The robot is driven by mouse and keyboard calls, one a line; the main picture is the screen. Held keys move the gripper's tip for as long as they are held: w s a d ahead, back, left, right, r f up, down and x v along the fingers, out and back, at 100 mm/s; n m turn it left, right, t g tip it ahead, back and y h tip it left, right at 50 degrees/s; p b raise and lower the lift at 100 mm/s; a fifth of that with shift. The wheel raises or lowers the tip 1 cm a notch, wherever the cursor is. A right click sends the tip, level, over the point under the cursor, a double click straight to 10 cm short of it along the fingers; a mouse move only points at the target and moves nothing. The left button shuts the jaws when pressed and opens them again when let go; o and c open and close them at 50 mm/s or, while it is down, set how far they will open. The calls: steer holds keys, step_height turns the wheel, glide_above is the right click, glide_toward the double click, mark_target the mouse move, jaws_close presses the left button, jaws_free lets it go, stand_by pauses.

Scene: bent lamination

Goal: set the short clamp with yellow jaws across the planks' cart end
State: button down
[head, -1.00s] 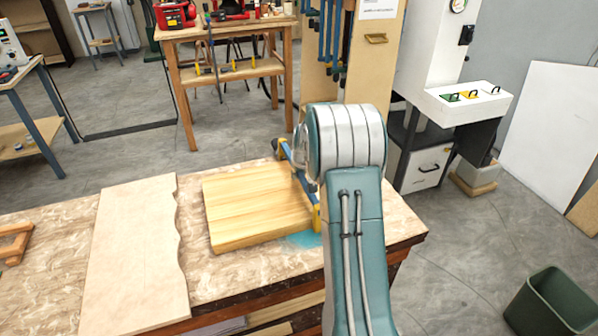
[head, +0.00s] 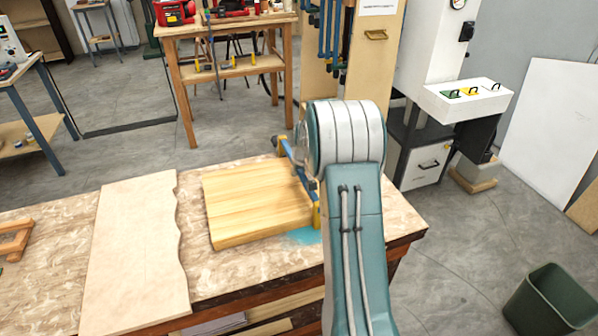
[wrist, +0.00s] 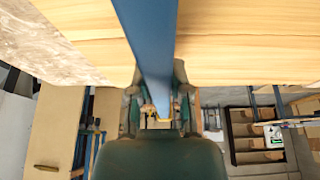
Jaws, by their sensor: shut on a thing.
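The planks (head: 255,202) lie as a pale wood stack on the near workbench, and their grain fills the upper part of the wrist view (wrist: 230,50). The short clamp (head: 296,172) has a blue bar and yellow jaws. It runs along the planks' right end, with one yellow jaw at the near corner and one at the far side. Contact of the jaws with the wood cannot be made out. In the wrist view my gripper (wrist: 158,108) is shut on the blue bar (wrist: 152,45). In the head view my arm hides the gripper.
A wavy-edged board (head: 140,245) lies on the bench (head: 215,290) left of the planks. A blue patch (head: 305,236) marks the bench by the near jaw. A green bin (head: 552,300) stands on the floor at right. Another workbench (head: 235,28) stands behind.

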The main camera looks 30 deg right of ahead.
steer(key=shift+s+a+f, duration=0.1)
steer(key=shift+f, duration=0.1)
steer(key=shift+c, duration=2.4)
jaws_free()
steer(key=v, duration=1.1)
steer(key=shift+s+r, duration=0.1)
steer(key=shift+r, duration=0.3)
steer(key=shift+r, duration=0.15)
steer(key=shift+v, duration=2.9)
